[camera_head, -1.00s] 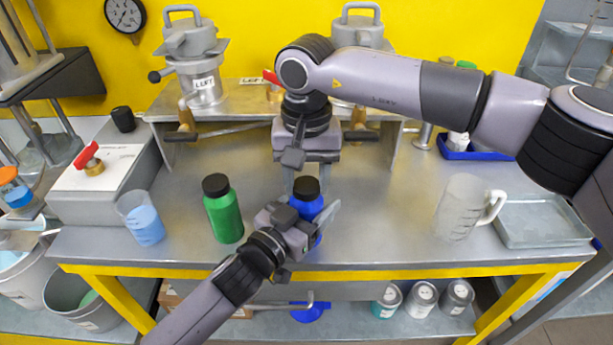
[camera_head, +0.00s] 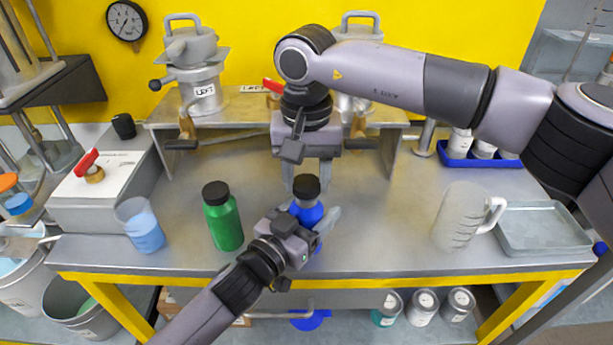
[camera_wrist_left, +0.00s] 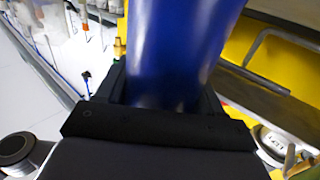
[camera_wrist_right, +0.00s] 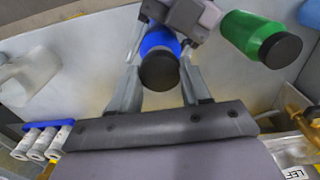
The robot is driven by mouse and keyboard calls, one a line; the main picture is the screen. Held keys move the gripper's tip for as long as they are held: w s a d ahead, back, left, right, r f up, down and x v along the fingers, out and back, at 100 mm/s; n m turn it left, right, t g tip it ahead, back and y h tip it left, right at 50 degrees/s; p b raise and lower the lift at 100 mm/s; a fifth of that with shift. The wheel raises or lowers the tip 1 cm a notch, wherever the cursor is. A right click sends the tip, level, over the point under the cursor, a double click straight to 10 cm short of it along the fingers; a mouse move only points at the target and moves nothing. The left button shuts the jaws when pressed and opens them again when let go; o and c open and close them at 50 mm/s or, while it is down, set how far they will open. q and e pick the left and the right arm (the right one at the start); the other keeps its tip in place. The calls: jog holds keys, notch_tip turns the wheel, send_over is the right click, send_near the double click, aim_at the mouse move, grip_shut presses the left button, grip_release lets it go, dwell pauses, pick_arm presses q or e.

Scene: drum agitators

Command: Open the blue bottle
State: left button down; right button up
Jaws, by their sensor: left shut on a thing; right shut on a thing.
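The blue bottle (camera_head: 307,213) stands upright near the table's front edge, with its black cap (camera_head: 306,186) on top. My left gripper (camera_head: 314,226) is shut on the bottle's body from the front. In the left wrist view the blue body (camera_wrist_left: 175,50) fills the space between the jaws. My right gripper (camera_head: 306,180) points down from above, with its fingers on either side of the cap, shut on it. The right wrist view shows the cap (camera_wrist_right: 160,72) between the two fingers. The exact contact at the cap is hard to see.
A green bottle (camera_head: 222,217) with a black cap stands just left of the blue one. A beaker of blue liquid (camera_head: 143,226) is farther left. A clear jug (camera_head: 460,217) and a metal tray (camera_head: 543,227) are at right. A metal stand (camera_head: 240,104) with drum agitators is behind.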

aim_at(306, 182)
pick_arm(q)
jog(key=shift+f, duration=0.1)
pick_arm(e)
jog(key=shift+r, duration=2.05)
pick_arm(q)
jog(key=shift+c, duration=0.3)
grip_release()
